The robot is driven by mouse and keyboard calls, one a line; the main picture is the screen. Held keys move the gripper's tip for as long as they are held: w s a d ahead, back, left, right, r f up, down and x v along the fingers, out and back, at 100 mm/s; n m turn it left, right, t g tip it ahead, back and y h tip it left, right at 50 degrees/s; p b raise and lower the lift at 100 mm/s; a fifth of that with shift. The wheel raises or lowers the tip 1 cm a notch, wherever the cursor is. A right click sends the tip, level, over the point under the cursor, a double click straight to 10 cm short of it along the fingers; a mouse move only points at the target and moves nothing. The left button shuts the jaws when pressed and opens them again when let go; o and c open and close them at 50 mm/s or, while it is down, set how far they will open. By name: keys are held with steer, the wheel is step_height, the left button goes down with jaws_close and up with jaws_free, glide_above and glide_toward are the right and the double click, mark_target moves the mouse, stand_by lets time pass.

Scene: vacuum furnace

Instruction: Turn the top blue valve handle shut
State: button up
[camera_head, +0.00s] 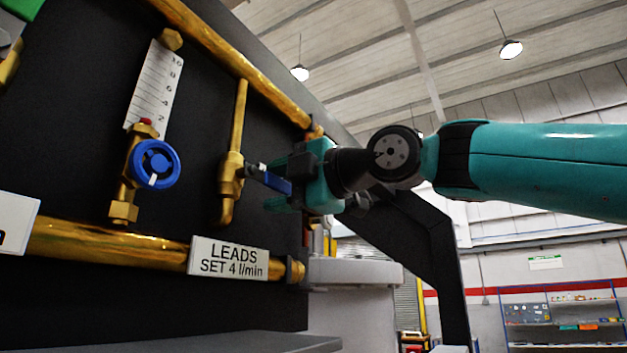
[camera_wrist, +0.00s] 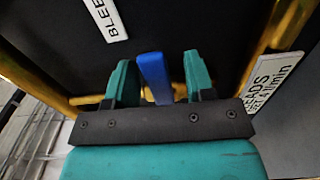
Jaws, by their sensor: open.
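The blue valve handle (camera_head: 273,181) is a flat lever on a brass valve body (camera_head: 231,176) fixed to a vertical brass pipe on the dark panel. It points to the right in the head view, toward my gripper (camera_head: 282,188). In the wrist view the blue lever (camera_wrist: 155,78) stands between the two teal fingers of my gripper (camera_wrist: 157,82). The fingers are open, with a visible gap on both sides of the lever. The lever's pivot end is partly hidden in the wrist view.
A round blue handwheel (camera_head: 154,164) sits below a white flow scale (camera_head: 156,85) to the left. A thick brass pipe (camera_head: 110,246) with a "LEADS SET 4 l/min" sign (camera_head: 229,259) runs below. Another brass pipe (camera_head: 215,38) crosses above. A "BLEED"-like label (camera_wrist: 106,20) is cut off.

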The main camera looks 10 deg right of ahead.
steer(key=shift+d, duration=0.1)
steer(key=shift+s+d+f+b, duration=0.1)
steer(key=shift+s+d+b, duration=0.1)
steer(key=shift+d+b, duration=0.1)
steer(key=b+v, duration=0.5)
steer(key=v, duration=1.1)
steer(key=shift+s, duration=0.3)
steer(key=shift+d, duration=0.15)
steer(key=w+a+f+m+g+h+b, duration=0.1)
steer(key=w+f+m+g+h+b, duration=0.15)
steer(key=f+m, duration=0.9)
steer(key=w+a+f+m+g+h+b, duration=0.1)
steer(key=w+f+m+g+h+b, duration=0.15)
steer(key=f, duration=1.85)
steer(key=s+d+f+m+g+h, duration=0.1)
steer(key=s+f+m+g, duration=0.1)
steer(key=s+f, duration=0.3)
steer(key=s+d+f+m+g+h+b, duration=0.1)
steer(key=s+f, duration=0.5)
steer(key=f, duration=0.6)
steer(key=s+d+f+m+g+h+b, duration=0.1)
steer(key=s+f+m+g+h, duration=0.2)
steer(key=s+f, duration=0.3)
step_height(320, 180, down, 3)
steer(key=shift+f+m, duration=0.1)
steer(key=shift+m, duration=0.5)
